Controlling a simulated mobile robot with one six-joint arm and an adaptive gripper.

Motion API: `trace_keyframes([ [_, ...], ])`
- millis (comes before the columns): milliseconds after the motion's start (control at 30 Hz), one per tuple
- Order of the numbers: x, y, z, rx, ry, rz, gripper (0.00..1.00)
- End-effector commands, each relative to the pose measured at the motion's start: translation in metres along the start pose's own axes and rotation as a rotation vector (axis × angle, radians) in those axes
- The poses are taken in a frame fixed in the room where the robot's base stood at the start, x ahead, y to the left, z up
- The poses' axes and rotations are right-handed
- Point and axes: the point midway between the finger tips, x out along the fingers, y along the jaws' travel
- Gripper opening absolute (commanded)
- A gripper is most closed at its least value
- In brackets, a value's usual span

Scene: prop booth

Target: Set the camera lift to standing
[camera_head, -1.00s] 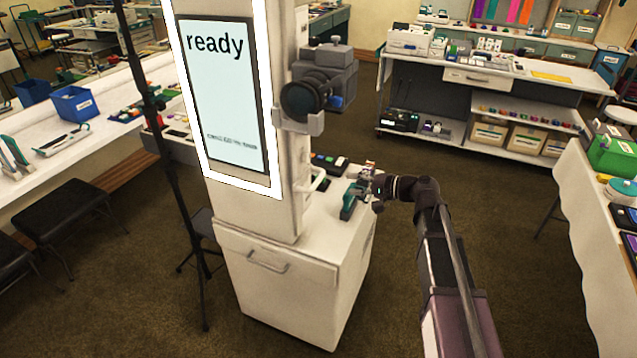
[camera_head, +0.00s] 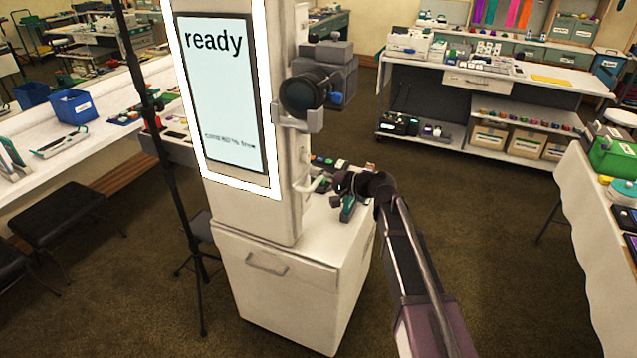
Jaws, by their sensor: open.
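The photo booth column bears a lit screen (camera_head: 219,95) that reads "ready", with a smaller line of text below that is too small to read. A dark camera (camera_head: 305,92) sits in a grey bracket (camera_head: 299,121) on the column's right side. Below it, a white handle (camera_head: 303,187) sticks out from the column's side. My gripper (camera_head: 334,184) is open, close to the right of this handle and above the cabinet top. Its fingers are small and dark here, and I cannot tell whether they touch the handle.
A black stand (camera_head: 168,170) rises in front on the left. A table (camera_head: 578,215) stands at right.

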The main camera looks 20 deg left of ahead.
Motion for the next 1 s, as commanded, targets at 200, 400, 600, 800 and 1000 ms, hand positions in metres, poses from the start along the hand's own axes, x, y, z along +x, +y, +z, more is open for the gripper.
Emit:
trace_keyframes([
  [200, 0.0, 0.0, 0.0, 0.0, 0.0, 0.0, 0.58],
  [400, 0.0, 0.0, 0.0, 0.0, -0.001, 0.0, 0.07],
  [600, 0.001, 0.0, 0.001, -0.001, -0.001, 0.0, 0.0],
  [800, -0.001, -0.006, 0.001, 0.0, -0.002, 0.0, 0.0],
  [1000, -0.004, -0.024, 0.0, 0.0, -0.002, -0.002, 0.0],
])
